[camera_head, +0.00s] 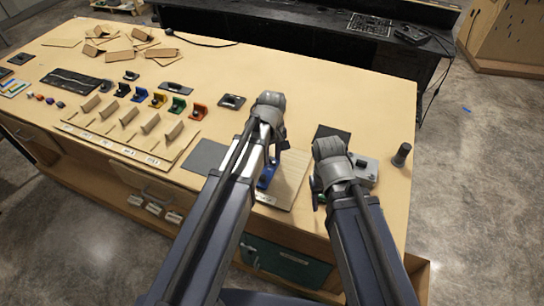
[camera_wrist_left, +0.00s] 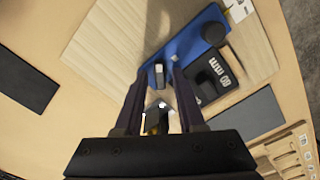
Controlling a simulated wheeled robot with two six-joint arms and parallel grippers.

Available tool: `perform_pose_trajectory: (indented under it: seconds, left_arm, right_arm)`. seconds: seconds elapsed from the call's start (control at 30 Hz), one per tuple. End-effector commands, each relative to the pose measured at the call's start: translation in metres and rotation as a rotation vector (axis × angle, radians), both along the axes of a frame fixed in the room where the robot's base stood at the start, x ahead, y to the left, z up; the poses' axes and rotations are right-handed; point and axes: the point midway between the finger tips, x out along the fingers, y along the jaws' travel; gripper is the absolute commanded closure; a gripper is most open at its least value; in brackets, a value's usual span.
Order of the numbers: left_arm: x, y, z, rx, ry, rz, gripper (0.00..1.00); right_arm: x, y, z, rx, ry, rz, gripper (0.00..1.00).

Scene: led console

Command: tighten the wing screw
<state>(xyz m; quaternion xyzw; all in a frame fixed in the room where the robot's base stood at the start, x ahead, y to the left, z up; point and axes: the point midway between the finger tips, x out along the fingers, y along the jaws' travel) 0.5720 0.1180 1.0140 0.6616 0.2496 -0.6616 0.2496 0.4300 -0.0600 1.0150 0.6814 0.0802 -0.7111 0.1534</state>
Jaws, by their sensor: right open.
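A blue fixture (camera_head: 267,174) stands on a light wooden board (camera_head: 292,180) near the table's front edge. In the left wrist view the blue fixture (camera_wrist_left: 190,38) carries a round black knob and a black block with white markings. My left gripper (camera_head: 272,158) points down over the fixture. In its wrist view both fingers (camera_wrist_left: 168,72) reach the blue part, with small pale metal bits at their tips. I cannot tell which bit is the wing screw, or whether the fingers grip it. My right gripper (camera_head: 318,188) is open, right of the board, beside a grey box.
The grey box (camera_head: 366,170) and a dark cylinder (camera_head: 402,154) stand at the right. A grey plate (camera_head: 205,157) lies left of the board. Coloured clamps (camera_head: 178,105), dividers and cardboard pieces (camera_head: 125,45) fill the left. The table's back right is mostly clear.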

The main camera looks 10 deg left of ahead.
Motion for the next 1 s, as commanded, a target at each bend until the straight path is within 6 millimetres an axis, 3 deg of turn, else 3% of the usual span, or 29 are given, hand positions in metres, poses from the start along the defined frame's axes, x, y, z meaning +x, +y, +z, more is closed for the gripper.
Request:
perform_pose_trajectory:
  seconds: [0.03, 0.33, 1.0]
  left_arm:
    - [0.0000, 0.0000, 0.0000, 0.000, 0.000, 0.000, 0.68]
    - [0.0000, 0.0000, -0.0001, 0.000, 0.000, 0.000, 1.00]
    - [0.0000, 0.0000, -0.0001, 0.000, 0.000, -0.063, 1.00]
  right_arm:
    - [0.0000, 0.0000, 0.0000, 0.000, 0.000, 0.000, 0.50]
    - [0.0000, 0.0000, -0.0001, 0.000, 0.000, 0.000, 0.50]
    - [0.0000, 0.0000, -0.0001, 0.000, 0.000, 0.000, 0.50]
